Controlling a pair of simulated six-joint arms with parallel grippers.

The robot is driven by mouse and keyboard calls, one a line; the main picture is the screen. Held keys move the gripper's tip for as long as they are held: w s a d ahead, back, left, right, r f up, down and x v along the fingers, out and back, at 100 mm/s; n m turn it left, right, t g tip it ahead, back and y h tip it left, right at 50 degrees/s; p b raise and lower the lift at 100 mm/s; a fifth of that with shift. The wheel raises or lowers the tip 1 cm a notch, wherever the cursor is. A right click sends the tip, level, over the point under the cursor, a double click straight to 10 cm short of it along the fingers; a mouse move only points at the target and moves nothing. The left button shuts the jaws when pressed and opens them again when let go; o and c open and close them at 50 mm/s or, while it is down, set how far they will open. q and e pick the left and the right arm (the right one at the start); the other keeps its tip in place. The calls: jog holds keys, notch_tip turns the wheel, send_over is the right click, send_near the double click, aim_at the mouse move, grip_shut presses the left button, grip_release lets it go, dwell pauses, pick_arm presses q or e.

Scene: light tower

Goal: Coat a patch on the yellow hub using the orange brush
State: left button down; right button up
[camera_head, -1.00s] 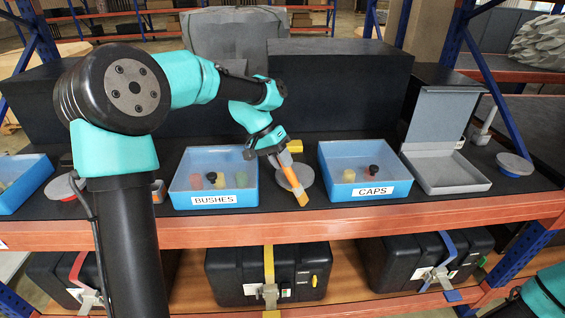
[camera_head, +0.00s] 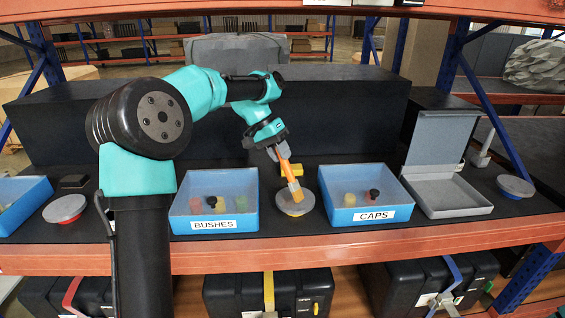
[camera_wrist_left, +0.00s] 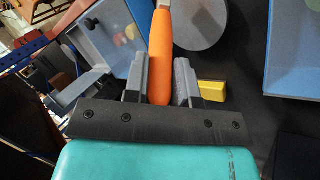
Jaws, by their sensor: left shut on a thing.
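My left gripper (camera_head: 275,150) is shut on the orange brush (camera_head: 289,178), which slants down with its tip over the middle round hub. In the left wrist view the orange handle (camera_wrist_left: 160,58) sits between the two fingers. The hub has a grey disc top (camera_head: 307,206) with a little yellow at its lower edge, and stands between the two blue trays. Its grey disc also shows in the left wrist view (camera_wrist_left: 203,22). I cannot tell whether the brush tip touches the disc. My right gripper is out of view.
A blue tray marked BUSHES (camera_head: 215,224) is left of the hub and one marked CAPS (camera_head: 372,215) is right. A red-based disc (camera_head: 64,209) and a blue-based disc (camera_head: 515,186) stand farther out. A yellow block (camera_head: 297,168) lies behind the brush. An open grey case (camera_head: 451,200) is at right.

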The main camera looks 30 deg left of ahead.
pick_arm(q)
jog(key=shift+r, duration=2.25)
